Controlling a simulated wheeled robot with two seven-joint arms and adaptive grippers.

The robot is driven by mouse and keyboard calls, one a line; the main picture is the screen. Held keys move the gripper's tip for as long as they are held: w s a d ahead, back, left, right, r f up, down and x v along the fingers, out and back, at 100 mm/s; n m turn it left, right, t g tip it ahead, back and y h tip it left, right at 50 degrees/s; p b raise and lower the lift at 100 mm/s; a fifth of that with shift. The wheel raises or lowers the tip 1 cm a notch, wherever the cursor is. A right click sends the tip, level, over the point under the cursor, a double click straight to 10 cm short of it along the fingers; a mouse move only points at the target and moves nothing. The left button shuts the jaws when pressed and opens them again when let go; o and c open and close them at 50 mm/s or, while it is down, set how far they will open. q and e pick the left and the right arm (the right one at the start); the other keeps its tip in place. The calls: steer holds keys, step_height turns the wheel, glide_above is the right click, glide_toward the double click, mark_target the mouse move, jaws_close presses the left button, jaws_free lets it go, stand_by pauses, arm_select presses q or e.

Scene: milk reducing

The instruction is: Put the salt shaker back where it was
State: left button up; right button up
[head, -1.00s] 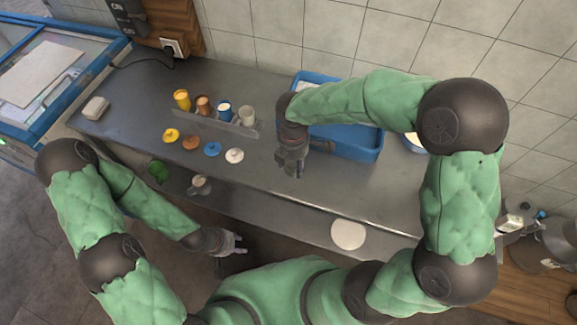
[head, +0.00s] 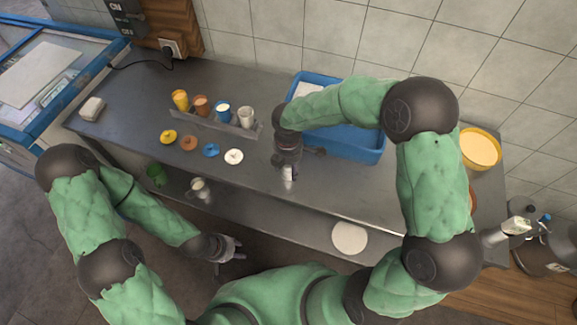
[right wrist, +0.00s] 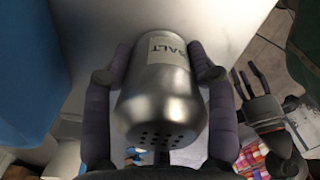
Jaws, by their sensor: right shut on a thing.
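The salt shaker (right wrist: 160,95) is silver with a "SALT" label and a holed cap facing the camera in the right wrist view. My right gripper (right wrist: 163,85) is shut around its sides. In the head view the right gripper (head: 288,178) is over the front part of the steel counter (head: 320,195), in front of the blue tray; the shaker is mostly hidden there. I cannot tell whether the shaker touches the counter. My left gripper (head: 236,250) is empty, fingers apart, in front of the counter.
A rack (head: 215,122) holds several coloured containers, with round lids (head: 212,150) before it. The blue tray (head: 360,153) stands against the wall. A yellow bowl (head: 480,148) is at the right. A white disc (head: 350,238) lies on the lower shelf. A white block (head: 92,108) sits far left.

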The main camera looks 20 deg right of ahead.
steer(key=shift+f, duration=0.1)
steer(key=o, duration=1.4)
steer(key=shift+c, duration=0.2)
step_height(320, 180, up, 12)
steer(key=p, duration=0.3)
steer(key=shift+a, duration=0.1)
